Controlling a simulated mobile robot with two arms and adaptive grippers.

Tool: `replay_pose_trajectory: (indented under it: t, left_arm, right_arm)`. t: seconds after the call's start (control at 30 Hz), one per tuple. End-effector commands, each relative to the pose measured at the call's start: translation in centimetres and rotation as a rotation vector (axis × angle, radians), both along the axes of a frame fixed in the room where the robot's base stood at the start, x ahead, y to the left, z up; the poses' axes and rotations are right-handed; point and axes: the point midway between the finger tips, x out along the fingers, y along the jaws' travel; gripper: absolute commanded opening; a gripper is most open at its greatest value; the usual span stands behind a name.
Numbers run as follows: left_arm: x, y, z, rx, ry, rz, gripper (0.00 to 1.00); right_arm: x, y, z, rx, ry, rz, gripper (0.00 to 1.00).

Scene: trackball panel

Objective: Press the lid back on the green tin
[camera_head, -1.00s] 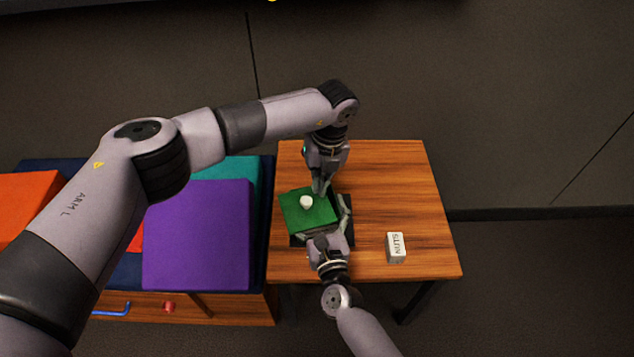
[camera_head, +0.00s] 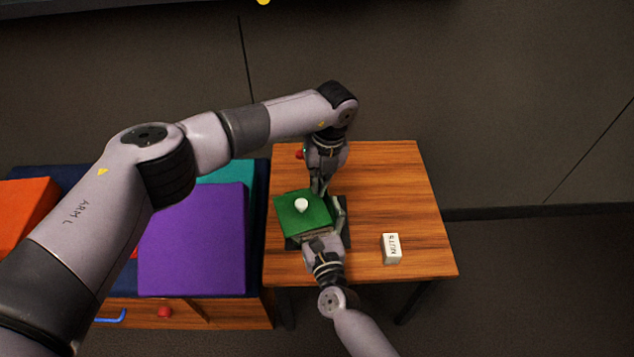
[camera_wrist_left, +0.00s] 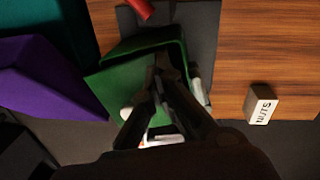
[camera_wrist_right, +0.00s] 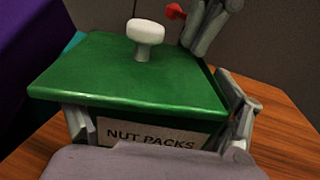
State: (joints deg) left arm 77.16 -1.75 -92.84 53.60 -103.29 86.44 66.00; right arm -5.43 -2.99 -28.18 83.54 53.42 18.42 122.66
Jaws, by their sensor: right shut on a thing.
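The green tin stands on a dark mat (camera_head: 346,236); its "NUT PACKS" label (camera_wrist_right: 150,135) faces my right gripper. The green lid (camera_head: 292,217) with a white knob (camera_head: 301,205) lies over its top. In the left wrist view the lid (camera_wrist_left: 101,88) looks shifted from the green part behind it (camera_wrist_left: 125,47); I cannot tell how far it is seated. My right gripper (camera_head: 322,240) is shut around the tin's body, its fingers (camera_wrist_right: 160,125) at both sides. My left gripper (camera_head: 319,188) points down at the lid's back edge, fingertips (camera_wrist_left: 163,65) together; contact is unclear.
A white "NUTS" block (camera_head: 391,249) lies on the wooden table (camera_head: 400,190) to the right, with bare wood around it. A red thing (camera_head: 299,155) shows behind the tin. Purple (camera_head: 193,240), teal and orange blocks stand at the left.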

Motion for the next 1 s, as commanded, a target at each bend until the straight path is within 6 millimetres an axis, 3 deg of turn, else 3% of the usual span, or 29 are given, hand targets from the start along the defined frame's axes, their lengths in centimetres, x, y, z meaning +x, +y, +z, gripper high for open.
replay_pose_trajectory:
  t: [0.53, 1.0]
  left_arm:
    - [0.0, -0.1, 0.0, 0.0, -0.001, -0.003, 0.0]
    - [1.1, -2.0, 0.9, 0.0, -0.001, -0.084, 0.0]
  right_arm:
    - [0.0, 0.0, 0.0, 0.0, -0.001, 0.0, 0.37]
    - [0.0, 0.0, 0.0, 0.0, -0.001, 0.0, 0.37]
